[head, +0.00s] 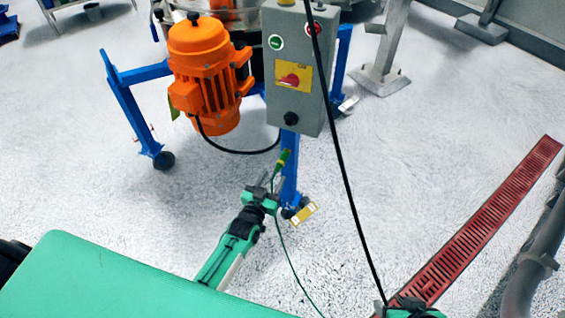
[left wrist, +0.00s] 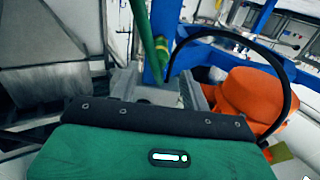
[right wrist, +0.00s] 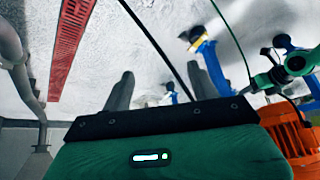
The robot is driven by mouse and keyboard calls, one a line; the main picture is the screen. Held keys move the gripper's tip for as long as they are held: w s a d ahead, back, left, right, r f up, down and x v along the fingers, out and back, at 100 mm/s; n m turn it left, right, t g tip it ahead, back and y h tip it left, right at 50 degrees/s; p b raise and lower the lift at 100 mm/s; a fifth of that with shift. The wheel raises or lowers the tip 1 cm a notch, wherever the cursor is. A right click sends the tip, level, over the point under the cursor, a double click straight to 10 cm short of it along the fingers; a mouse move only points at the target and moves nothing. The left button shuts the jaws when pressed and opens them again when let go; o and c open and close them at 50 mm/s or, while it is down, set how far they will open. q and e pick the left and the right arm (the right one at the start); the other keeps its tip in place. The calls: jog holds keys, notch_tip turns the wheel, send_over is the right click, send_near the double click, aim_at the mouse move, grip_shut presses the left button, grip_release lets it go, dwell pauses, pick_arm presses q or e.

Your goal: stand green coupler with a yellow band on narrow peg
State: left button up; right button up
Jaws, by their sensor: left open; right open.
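The green coupler with a yellow band (head: 283,159) stands tilted in front of the blue leg under the grey control box. In the left wrist view the coupler (left wrist: 162,52) shows just beyond and between the fingertips, beside the blue post. My left gripper (head: 268,184) is open and close below the coupler; I cannot tell whether it touches. A thin green hose (head: 288,250) runs down past the gripper to the floor. My right gripper (right wrist: 162,85) is open with nothing held; in the head view only a bit shows at the bottom edge. I cannot make out the narrow peg.
An orange motor (head: 208,75) hangs left of the grey control box (head: 297,75). A black cable (head: 345,170) hangs across the front right. A yellow piece (head: 302,213) sits by the leg's caster. A red floor grate (head: 490,220) lies right. The floor between is open.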

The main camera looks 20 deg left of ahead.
aim_at(277, 171)
pick_arm(q)
jog(key=shift+w, duration=0.1)
pick_arm(e)
jog(key=shift+a, duration=0.1)
pick_arm(q)
jog(key=shift+w+f, duration=0.1)
jog(key=shift+w, duration=0.1)
jog(key=w+b, duration=0.2)
jog(key=w, duration=0.1)
jog(key=w+b, duration=0.1)
jog(key=shift+w+d, duration=0.2)
jog(key=shift+d, duration=0.05)
jog(key=w+b, duration=0.1)
jog(key=w, duration=0.2)
jog(key=shift+d, duration=0.15)
jog(key=shift+w, duration=0.5)
pick_arm(e)
jog(key=w+a+t+y, duration=0.3)
jog(key=w+a+t, duration=0.1)
jog(key=a, duration=0.3)
jog(key=shift+a+f+t, duration=0.35)
jog(key=shift+t, duration=0.25)
pick_arm(q)
jog(key=shift+p, duration=0.3)
pick_arm(e)
jog(key=shift+r, duration=0.4)
pick_arm(q)
grip_shut()
